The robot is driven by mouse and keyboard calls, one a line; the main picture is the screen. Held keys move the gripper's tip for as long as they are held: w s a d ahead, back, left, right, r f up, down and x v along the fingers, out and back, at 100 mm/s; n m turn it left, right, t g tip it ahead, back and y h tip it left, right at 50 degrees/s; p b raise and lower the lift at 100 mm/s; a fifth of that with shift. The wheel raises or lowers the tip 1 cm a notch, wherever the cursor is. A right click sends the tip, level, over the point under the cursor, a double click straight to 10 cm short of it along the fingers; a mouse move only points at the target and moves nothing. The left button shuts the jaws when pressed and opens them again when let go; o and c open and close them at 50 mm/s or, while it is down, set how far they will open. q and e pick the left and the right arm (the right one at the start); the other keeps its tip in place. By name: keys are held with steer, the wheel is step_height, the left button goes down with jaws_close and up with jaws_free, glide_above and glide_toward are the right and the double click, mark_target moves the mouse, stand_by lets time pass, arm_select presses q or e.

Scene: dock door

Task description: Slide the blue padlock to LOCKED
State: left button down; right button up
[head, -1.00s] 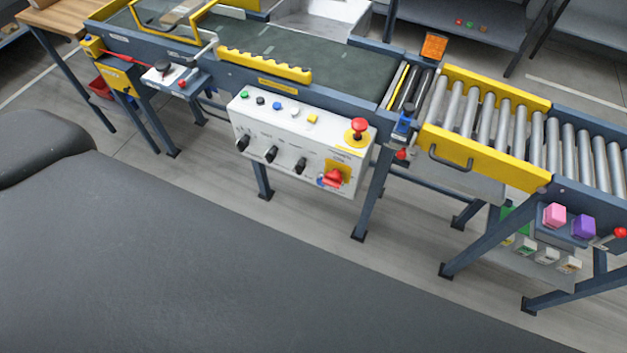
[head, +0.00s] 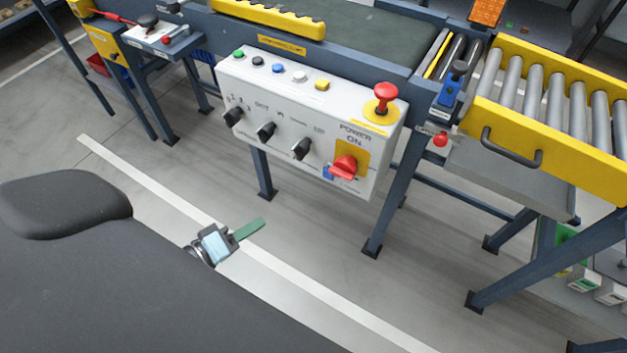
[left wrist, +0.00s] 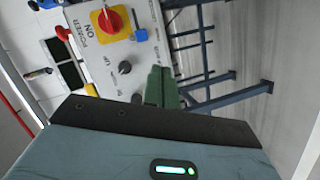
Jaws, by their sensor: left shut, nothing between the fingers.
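A small blue padlock (head: 328,173) sits at the lower left of the red power switch (head: 345,167) on the white control panel (head: 230,80). The switch covers part of it. In the left wrist view the blue padlock (left wrist: 139,35) shows beside the red switch (left wrist: 110,20) near the top. My left gripper (head: 252,228) is shut and empty, with green fingers, in front of and below the panel, apart from it. In the left wrist view its fingers (left wrist: 160,86) point toward the panel. My right gripper is not in view.
A red emergency button (head: 384,98) sticks out at the panel's upper right. Black knobs (head: 266,131) stand out left of the switch. The roller conveyor (head: 545,100) and its handle (head: 512,152) are at the right. Free floor lies below the panel.

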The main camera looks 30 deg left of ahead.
arm_select(q)
steer(key=w+a+n+t+b, duration=0.3)
steer(key=w+n+b, duration=0.2)
steer(key=w+b, duration=0.2)
steer(key=shift+w+b, duration=0.35)
steer(key=shift+w, duration=0.3)
steer(key=x, duration=0.9)
steer(key=shift+w+p, duration=0.15)
steer(key=shift+p, duration=0.15)
steer(key=d, duration=0.2)
steer(key=shift+w+d+p, duration=0.25)
steer(key=shift+d+p, duration=0.05)
steer(key=shift+d, duration=0.1)
steer(key=shift+d+f, duration=0.1)
steer(key=shift+d, duration=0.65)
steer(key=shift+d, duration=0.1)
